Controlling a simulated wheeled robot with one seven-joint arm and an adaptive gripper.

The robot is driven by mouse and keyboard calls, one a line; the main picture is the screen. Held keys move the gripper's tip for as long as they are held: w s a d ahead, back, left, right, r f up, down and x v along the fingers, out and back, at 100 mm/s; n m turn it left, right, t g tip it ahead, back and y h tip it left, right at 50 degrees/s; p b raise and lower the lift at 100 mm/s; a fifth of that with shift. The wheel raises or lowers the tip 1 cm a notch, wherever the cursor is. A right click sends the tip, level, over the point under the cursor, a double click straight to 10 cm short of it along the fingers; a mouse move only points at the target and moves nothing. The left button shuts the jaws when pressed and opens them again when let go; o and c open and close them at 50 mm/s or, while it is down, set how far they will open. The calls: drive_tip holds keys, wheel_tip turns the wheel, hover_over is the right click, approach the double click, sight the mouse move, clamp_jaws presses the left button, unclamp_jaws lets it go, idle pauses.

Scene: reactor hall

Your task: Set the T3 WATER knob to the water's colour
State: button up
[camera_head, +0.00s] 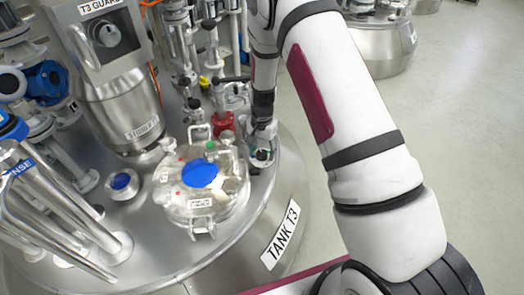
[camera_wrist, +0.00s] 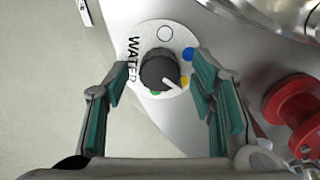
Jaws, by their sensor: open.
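The T3 WATER knob (camera_wrist: 158,70) is dark and round, on a white round plate marked WATER (camera_wrist: 133,55). Its white pointer aims to the lower right, close to the yellow dot (camera_wrist: 184,80). A blue dot (camera_wrist: 189,54), a white dot (camera_wrist: 165,33) and a partly hidden green dot (camera_wrist: 153,93) also ring the knob. My gripper (camera_wrist: 160,85) is open, with its teal-padded fingers on either side of the knob; contact is unclear. In the head view my gripper (camera_head: 262,148) is at the tank's rim. A round blue area (camera_head: 200,173) shows on the clear-lidded vessel (camera_head: 222,212) on TANK T3.
A red valve handle (camera_wrist: 296,100) stands right of my gripper in the wrist view. A red fitting (camera_head: 223,124), a small blue-centred cap (camera_head: 122,182) and steel pipes (camera_head: 70,215) crowd the tank top. Open floor (camera_head: 460,130) lies to the right.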

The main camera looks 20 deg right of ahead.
drive_tip(key=c, duration=1.1)
drive_tip(key=shift+c, duration=0.2)
drive_tip(key=n+p, duration=0.1)
drive_tip(key=n, duration=0.5)
drive_tip(key=n+p, duration=0.1)
drive_tip(key=n, duration=0.4)
drive_tip(key=shift+n, duration=0.5)
